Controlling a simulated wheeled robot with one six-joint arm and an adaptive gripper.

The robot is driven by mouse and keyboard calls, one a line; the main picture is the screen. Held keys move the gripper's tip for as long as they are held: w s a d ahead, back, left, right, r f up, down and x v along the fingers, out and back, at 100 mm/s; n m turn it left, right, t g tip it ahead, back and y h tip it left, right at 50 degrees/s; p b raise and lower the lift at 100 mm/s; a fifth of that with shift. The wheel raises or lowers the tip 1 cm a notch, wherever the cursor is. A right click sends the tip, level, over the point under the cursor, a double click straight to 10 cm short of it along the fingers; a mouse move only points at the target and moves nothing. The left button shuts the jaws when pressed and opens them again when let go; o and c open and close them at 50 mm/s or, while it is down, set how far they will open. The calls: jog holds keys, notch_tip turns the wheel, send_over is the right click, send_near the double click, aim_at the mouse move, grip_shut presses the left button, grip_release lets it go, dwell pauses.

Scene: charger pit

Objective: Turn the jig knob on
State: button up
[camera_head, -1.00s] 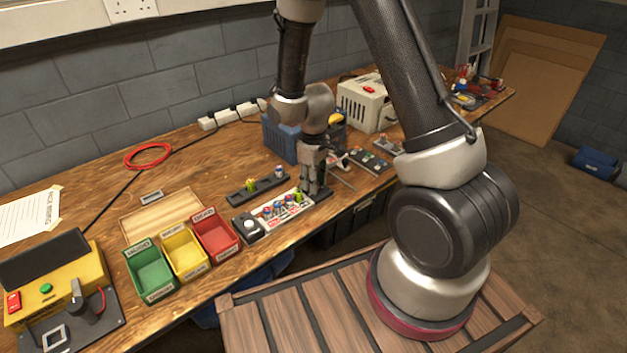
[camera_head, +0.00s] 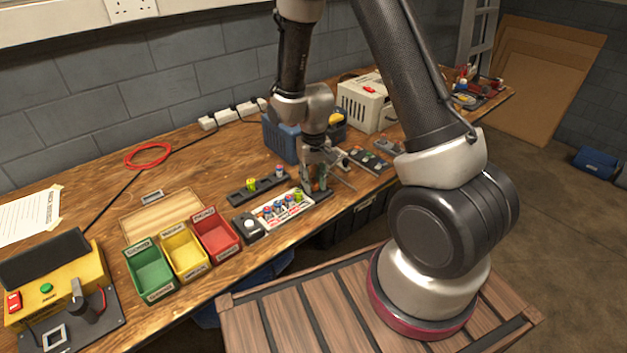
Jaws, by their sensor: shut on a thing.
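The jig (camera_head: 291,213) is a long, pale strip near the front edge of the bench, holding a row of small coloured cells. A dark block with a white round top (camera_head: 249,225) is at its left end, and a dark plate is at its right end. My gripper (camera_head: 317,187) points down over that right end, shut on the jig knob. The fingers hide nearly all of the knob, so its angle cannot be told.
A dark rack (camera_head: 257,190) with two small cells stands just behind the jig. Green (camera_head: 152,270), yellow (camera_head: 184,254) and red (camera_head: 215,236) bins are to the left. A blue crate (camera_head: 281,137) and a beige box (camera_head: 364,104) stand behind my gripper.

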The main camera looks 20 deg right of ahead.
aim_at(314, 183)
dwell(0.4)
jog(key=o, duration=1)
jog(key=shift+r, duration=0.15)
notch_tip(314, 183, up, 12)
jog(key=shift+f, duration=0.1)
